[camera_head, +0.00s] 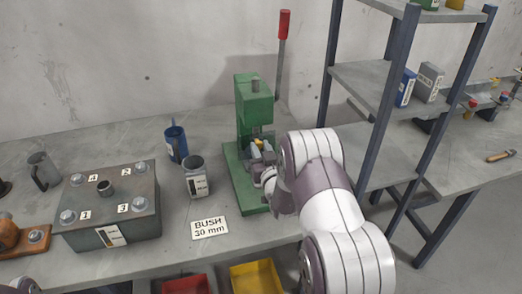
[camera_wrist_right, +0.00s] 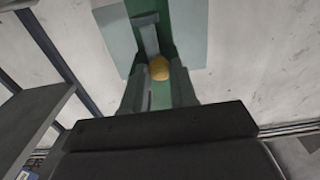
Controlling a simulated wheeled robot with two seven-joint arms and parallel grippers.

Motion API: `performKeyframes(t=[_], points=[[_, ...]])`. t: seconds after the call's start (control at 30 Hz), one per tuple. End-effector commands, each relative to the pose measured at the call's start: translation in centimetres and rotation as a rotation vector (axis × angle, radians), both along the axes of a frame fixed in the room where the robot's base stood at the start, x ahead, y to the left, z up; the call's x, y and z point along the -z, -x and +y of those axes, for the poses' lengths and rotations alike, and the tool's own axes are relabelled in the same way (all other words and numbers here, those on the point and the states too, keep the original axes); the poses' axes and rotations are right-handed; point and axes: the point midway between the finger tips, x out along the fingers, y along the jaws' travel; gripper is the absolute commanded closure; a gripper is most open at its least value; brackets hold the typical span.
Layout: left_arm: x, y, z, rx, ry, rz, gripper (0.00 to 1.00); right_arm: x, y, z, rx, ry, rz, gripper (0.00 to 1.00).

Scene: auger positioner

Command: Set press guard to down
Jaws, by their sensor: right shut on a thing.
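The green press (camera_head: 254,105) stands on the bench, with its red-handled lever (camera_head: 284,25) pointing up. My right gripper (camera_head: 262,152) is at the front of the press, above its green base. In the right wrist view, the right gripper (camera_wrist_right: 158,88) is shut on a yellow knob (camera_wrist_right: 159,68), with one finger on each side. The knob also shows as a small yellow spot in the head view (camera_head: 258,143). A pale, see-through-looking panel (camera_wrist_right: 116,35) lies behind the knob and may be the press guard; its position, up or down, I cannot tell. My left gripper is not in view.
Left of the press stand a grey cup (camera_head: 195,178), a blue cup (camera_head: 176,142) and a dark block with numbered bolts (camera_head: 108,212). A "BUSH 30 mm" card (camera_head: 209,227) lies in front. A shelf rack (camera_head: 385,85) stands close on the right.

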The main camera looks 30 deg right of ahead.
Motion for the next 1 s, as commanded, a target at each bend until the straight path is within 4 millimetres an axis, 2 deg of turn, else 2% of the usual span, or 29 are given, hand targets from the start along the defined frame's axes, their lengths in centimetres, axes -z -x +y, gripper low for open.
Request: performKeyframes(t=[0.03, 0.13, 0.17, 0.2, 0.23, 0.5, 0.6, 0.67, 0.9, 1.0], points=[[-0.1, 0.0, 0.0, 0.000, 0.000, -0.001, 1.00, 0.6, 0.2, 0.1, -0.002, -0.006, 0.019, 1.00], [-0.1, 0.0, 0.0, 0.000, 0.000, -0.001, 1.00, 0.7, 0.2, 0.2, -0.002, -0.007, 0.021, 1.00], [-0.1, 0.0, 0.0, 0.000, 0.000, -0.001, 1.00, 0.7, 0.3, 0.2, -0.002, -0.007, 0.022, 0.66], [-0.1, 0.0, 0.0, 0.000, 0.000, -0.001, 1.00, 0.7, 0.3, 0.2, -0.002, -0.007, 0.021, 0.53], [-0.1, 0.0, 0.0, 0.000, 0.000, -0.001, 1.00, 0.6, 0.2, 0.2, -0.002, -0.007, 0.020, 0.49], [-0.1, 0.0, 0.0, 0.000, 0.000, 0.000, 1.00, 0.4, 0.2, 0.1, -0.001, -0.004, 0.014, 0.49], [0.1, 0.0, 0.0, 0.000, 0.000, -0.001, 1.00, 0.4, 1.0, 0.3, -0.001, -0.004, 0.013, 0.49], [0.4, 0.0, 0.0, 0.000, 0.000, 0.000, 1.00, 0.5, 2.0, 0.5, 0.000, -0.004, 0.013, 0.49], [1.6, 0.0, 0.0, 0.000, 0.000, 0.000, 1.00, 0.6, 8.4, 2.0, 0.001, -0.005, 0.015, 0.49], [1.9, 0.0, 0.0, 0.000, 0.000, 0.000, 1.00, 0.6, 10.5, 2.6, 0.000, -0.005, 0.015, 0.49]])
